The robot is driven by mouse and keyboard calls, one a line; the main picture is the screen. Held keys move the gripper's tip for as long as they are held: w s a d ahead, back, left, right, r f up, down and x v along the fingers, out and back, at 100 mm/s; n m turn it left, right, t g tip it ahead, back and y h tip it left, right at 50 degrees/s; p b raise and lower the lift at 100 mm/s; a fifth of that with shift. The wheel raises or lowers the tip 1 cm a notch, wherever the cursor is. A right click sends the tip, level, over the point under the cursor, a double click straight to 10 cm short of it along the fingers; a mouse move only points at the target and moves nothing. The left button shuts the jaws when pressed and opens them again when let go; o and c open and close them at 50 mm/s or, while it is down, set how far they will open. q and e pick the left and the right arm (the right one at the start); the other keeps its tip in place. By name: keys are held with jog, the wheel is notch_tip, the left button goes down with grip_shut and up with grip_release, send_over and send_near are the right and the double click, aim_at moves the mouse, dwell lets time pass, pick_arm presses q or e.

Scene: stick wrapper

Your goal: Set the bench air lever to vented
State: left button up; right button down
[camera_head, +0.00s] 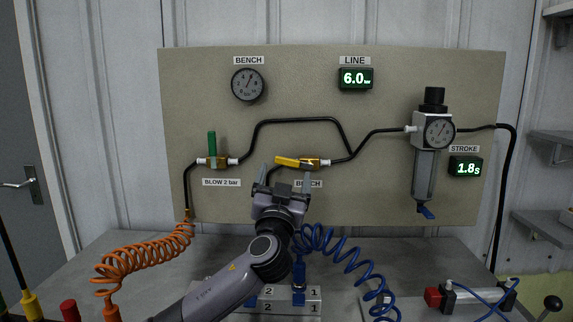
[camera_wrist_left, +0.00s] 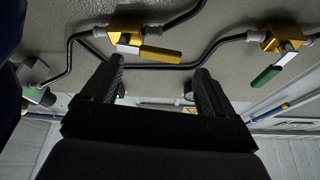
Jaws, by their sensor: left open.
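The bench air valve's yellow lever (camera_head: 287,160) lies nearly level, pointing left from its brass body, above the BENCH label (camera_head: 308,184) on the panel. In the left wrist view the yellow lever (camera_wrist_left: 160,53) lies just beyond the fingertips, roughly across the gap. My left gripper (camera_head: 285,172) is open and empty, fingers pointing at the panel just below the lever. It also shows in the left wrist view (camera_wrist_left: 155,78). One finger partly covers the label and valve body. The lever appears clear of the fingers. My right gripper is not in view.
A green lever (camera_head: 212,147) stands upright on the BLOW valve to the left. A regulator (camera_head: 430,150) hangs at right. Orange (camera_head: 140,252) and blue (camera_head: 345,255) coiled hoses flank the arm. Black pipes run along the panel.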

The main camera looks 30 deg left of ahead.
aim_at(287, 163)
pick_arm(q)
jog(key=shift+p+x, duration=0.4)
jog(key=shift+x, duration=1.55)
